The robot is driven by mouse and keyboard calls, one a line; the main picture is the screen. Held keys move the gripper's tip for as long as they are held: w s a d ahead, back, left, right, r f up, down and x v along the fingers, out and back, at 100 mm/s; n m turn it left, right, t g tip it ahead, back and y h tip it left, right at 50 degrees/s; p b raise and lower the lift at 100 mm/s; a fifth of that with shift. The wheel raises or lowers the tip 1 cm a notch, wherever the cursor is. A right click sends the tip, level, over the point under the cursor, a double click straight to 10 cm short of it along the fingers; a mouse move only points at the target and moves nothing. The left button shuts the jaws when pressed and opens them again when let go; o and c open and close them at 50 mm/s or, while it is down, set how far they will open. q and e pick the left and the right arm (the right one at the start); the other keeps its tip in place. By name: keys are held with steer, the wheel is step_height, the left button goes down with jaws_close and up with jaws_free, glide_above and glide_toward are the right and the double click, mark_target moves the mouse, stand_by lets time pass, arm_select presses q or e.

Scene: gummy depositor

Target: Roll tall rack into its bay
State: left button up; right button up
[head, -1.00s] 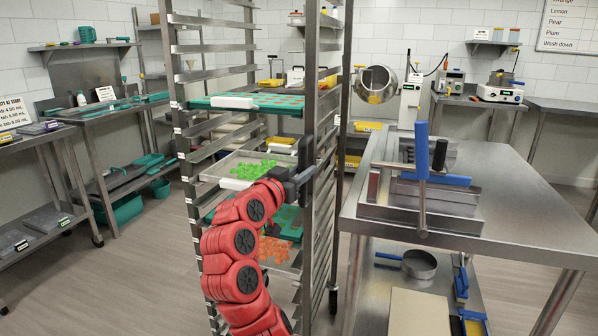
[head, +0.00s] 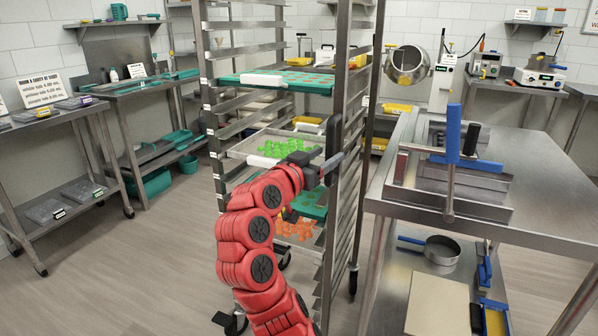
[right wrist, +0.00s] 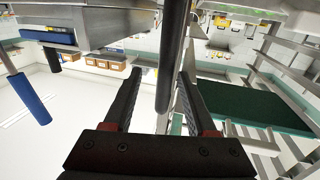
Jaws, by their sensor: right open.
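The tall rack (head: 350,100) is a metal frame with many runners and castors. It stands upright on the floor in the middle of the head view. It holds green trays (head: 310,82), a pale tray of green gummies (head: 285,147) and orange gummies (head: 296,228) lower down. My right gripper (head: 332,158) is at the rack's front right post, its fingers open. In the right wrist view a dark post (right wrist: 171,60) stands between the two fingers (right wrist: 157,105); contact cannot be told. My left gripper is out of view. I cannot make out a marked bay.
A steel table (head: 540,190) with a blue-handled device (head: 455,160) stands close at the rack's right. Benches (head: 60,135) line the left wall, with teal bins (head: 155,183) beneath. A mixer drum (head: 408,64) stands behind. The floor (head: 130,270) at the left is clear.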

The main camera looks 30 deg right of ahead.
steer(key=p+v, duration=0.1)
steer(key=v, duration=1.3)
steer(key=shift+s, duration=0.15)
steer(key=shift+d, duration=0.1)
